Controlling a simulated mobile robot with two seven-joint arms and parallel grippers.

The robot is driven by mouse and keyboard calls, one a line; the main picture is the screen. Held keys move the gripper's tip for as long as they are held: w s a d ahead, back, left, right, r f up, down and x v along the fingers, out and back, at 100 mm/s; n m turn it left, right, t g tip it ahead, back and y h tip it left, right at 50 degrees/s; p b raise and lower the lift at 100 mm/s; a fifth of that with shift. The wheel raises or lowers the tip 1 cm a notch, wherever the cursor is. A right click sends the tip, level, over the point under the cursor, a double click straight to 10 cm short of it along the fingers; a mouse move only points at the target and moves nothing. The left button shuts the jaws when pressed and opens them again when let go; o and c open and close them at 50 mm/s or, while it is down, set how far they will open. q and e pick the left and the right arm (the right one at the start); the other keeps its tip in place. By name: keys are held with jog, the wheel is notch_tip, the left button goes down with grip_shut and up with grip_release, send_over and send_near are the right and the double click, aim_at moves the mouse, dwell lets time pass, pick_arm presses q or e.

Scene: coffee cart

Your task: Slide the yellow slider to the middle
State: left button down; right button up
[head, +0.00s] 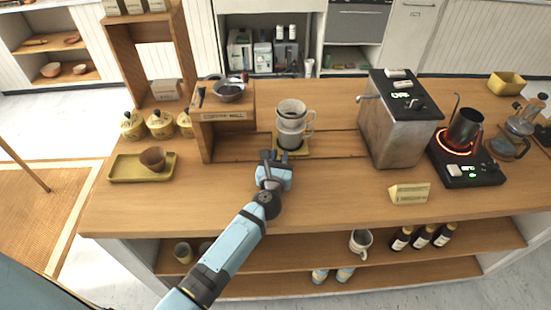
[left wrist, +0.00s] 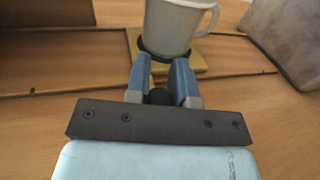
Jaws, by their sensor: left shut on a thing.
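The yellow slider (head: 303,151) is a flat plate on the wooden counter track, in the middle of the head view. A white mug (head: 291,133) stands on it with a dripper (head: 291,108) on top. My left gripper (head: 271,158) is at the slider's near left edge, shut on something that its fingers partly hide. In the left wrist view the yellow slider (left wrist: 199,70) lies right beyond the fingertips (left wrist: 161,68), and a dark round knob shows between them below the mug (left wrist: 176,28). My right gripper is not in view.
A kettle (head: 464,128) sits on a glowing burner farther right. A yellow tray (head: 126,168) with a brown cup is at left. The front counter is mostly clear.

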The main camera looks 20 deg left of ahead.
pick_arm(q)
jog(key=shift+w+d, duration=0.2)
jog(key=shift+d, duration=0.3)
jog(key=c, duration=1.1)
grip_release()
jog(key=shift+o, duration=0.6)
jog(key=shift+a, duration=0.15)
